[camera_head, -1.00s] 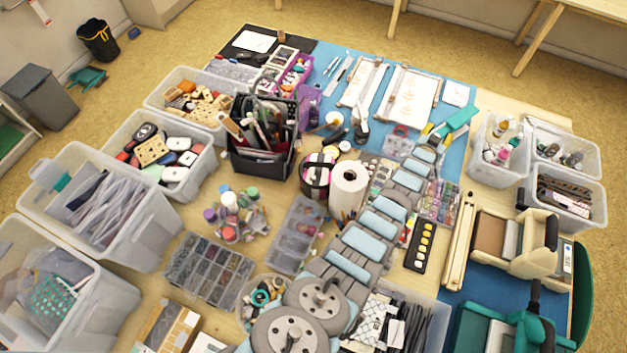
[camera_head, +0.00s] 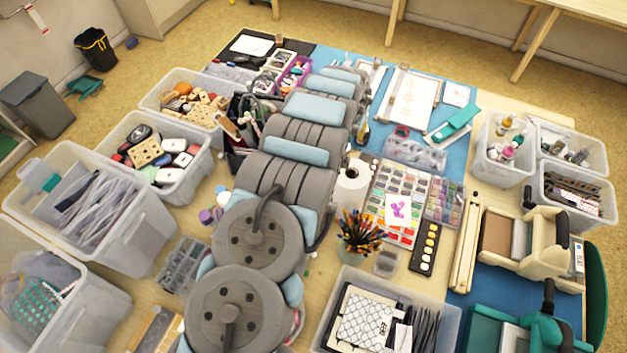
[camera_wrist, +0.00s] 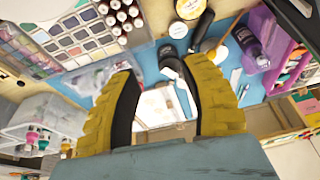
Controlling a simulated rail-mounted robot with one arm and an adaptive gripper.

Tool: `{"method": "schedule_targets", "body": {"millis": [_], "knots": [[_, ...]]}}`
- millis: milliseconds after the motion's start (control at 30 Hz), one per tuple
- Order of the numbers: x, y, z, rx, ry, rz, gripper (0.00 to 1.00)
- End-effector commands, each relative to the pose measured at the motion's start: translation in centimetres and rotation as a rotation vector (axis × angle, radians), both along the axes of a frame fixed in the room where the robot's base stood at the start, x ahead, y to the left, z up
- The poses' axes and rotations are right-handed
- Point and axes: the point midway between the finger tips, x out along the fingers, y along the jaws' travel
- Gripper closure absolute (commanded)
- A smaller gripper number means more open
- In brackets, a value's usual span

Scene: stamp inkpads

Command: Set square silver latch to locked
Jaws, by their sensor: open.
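I cannot make out a square silver latch in either view. My gripper (camera_wrist: 158,68) shows in the wrist view with yellow ridged fingers and dark inner pads. The fingers are spread wide with nothing held between them. A dark, rounded tool (camera_wrist: 171,62) and white sheets (camera_wrist: 160,108) on the blue mat (camera_wrist: 148,62) show in the gap, beyond the fingers. In the head view my arm reaches across the table toward the back and the gripper cannot be made out.
Clear bins (camera_head: 127,226) line the left side. A wooden frame with paper (camera_head: 408,98) lies on the mat. The table is crowded.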

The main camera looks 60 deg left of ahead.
Motion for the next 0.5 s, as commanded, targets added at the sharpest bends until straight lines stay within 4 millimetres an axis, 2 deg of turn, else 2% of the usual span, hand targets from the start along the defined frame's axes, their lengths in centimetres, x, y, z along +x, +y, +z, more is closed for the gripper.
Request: {"method": "schedule_targets", "body": {"millis": [33, 100, 300, 400, 500], "knots": [[-2.0, 0.3, 0.4, -0.029, 0.034, 0.016, 0.54], [-4.6, 0.3, 1.2, -0.075, 0.081, 0.034, 0.54], [-10.9, -0.7, 3.0, -0.187, 0.190, 0.073, 0.54], [-12.6, -1.1, 3.6, -0.220, 0.220, 0.086, 0.54], [-13.4, -1.4, 4.0, -0.236, 0.234, 0.091, 0.54]]}}
